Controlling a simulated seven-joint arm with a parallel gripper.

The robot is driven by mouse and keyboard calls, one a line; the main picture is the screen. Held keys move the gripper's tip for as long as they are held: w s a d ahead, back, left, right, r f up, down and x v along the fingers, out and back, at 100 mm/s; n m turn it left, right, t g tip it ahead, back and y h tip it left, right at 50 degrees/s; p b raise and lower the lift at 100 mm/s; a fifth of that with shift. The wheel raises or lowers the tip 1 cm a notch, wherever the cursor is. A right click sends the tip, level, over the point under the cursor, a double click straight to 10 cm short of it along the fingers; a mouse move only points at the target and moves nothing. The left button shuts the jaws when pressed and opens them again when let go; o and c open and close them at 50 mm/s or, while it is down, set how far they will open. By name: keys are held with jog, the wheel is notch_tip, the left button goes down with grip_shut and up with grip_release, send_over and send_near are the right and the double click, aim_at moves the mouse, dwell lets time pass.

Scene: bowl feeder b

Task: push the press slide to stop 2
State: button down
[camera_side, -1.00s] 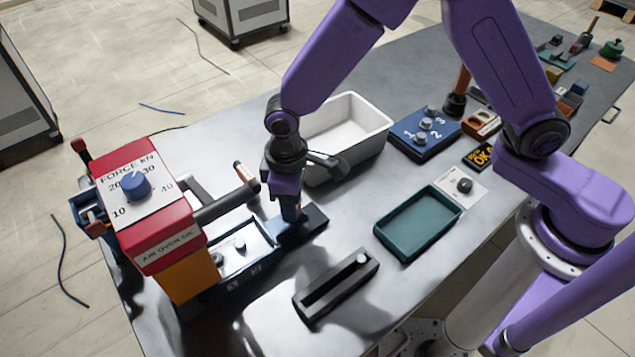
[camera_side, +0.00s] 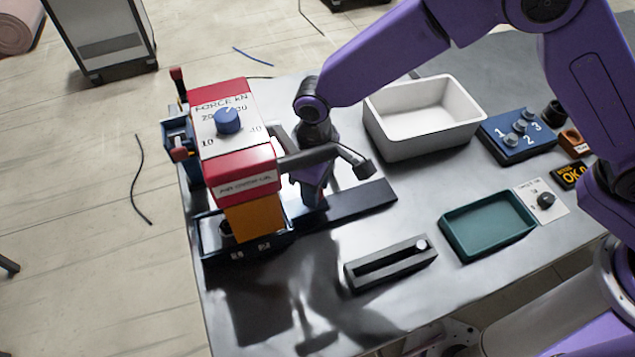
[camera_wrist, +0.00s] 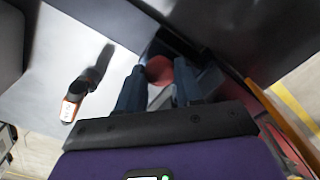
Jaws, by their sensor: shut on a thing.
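The press (camera_side: 235,165) is a red block with a blue force dial and an orange part (camera_side: 255,220) below. The dark blue press slide (camera_side: 240,243) lies low under the orange part, with small pale marks on the front edge that I cannot read as stop numbers. Its dark track (camera_side: 350,203) runs out to the right. My gripper (camera_side: 315,200) points down at the track, just right of the press, partly behind the press's grey bar. In the wrist view, its fingers (camera_wrist: 158,92) are shut around a round red piece (camera_wrist: 158,70), probably the slide's knob; the contact is partly hidden.
A white bin (camera_side: 425,120) stands behind to the right. A blue numbered block (camera_side: 517,140), a teal tray (camera_side: 465,240) and a black slotted block (camera_side: 370,268) lie to the right and front. Bare metal table shows between them.

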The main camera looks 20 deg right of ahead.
jog(key=c, duration=0.7)
grip_release()
jog(key=shift+c, duration=0.2)
jog(key=shift+d, duration=0.15)
jog(key=d, duration=2)
notch_tip(320, 180, up, 18)
jog(key=f, duration=0.1)
jog(key=shift+n, duration=0.4)
jog(key=shift+s+d, duration=2)
jog(key=shift+s, duration=0.2)
